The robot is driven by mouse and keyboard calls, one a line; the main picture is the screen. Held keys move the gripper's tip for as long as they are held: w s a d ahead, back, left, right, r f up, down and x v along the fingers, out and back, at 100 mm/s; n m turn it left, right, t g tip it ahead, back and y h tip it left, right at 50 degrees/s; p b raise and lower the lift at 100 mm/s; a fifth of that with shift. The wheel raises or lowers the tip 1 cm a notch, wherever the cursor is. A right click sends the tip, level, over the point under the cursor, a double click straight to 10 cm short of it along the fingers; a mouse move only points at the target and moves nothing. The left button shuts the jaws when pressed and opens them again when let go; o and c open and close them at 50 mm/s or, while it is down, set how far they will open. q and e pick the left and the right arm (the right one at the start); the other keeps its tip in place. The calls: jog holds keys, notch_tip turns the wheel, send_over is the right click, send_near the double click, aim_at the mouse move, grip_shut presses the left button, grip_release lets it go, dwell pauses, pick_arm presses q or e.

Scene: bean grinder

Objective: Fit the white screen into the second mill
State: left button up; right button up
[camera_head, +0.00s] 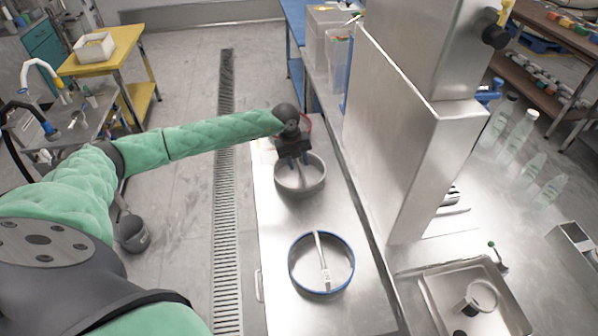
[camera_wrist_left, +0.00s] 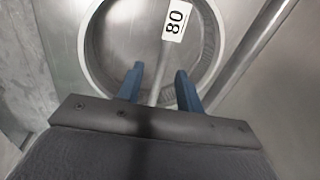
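A round pale grey-white screen (camera_head: 301,187) lies on the steel counter, below my left gripper (camera_head: 296,160). In the left wrist view the screen (camera_wrist_left: 88,45) shows a thin bar across its middle and a white tag (camera_wrist_left: 175,20) reading 80. The blue fingers of my left gripper (camera_wrist_left: 160,82) are apart, one on each side of the bar. I cannot tell whether they touch it. My right gripper is not in view. I cannot make out for sure which thing is the second mill.
A blue-rimmed screen (camera_head: 291,275) with a tagged bar lies nearer on the counter (camera_head: 280,235). A red-rimmed ring (camera_head: 308,122) is partly hidden behind my left gripper. A tall steel housing (camera_head: 390,130) stands to the right. A steel tray (camera_head: 436,300) sits at the lower right.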

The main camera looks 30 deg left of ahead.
pick_arm(q)
jog(key=shift+f, duration=0.1)
grip_shut()
dwell(1.4)
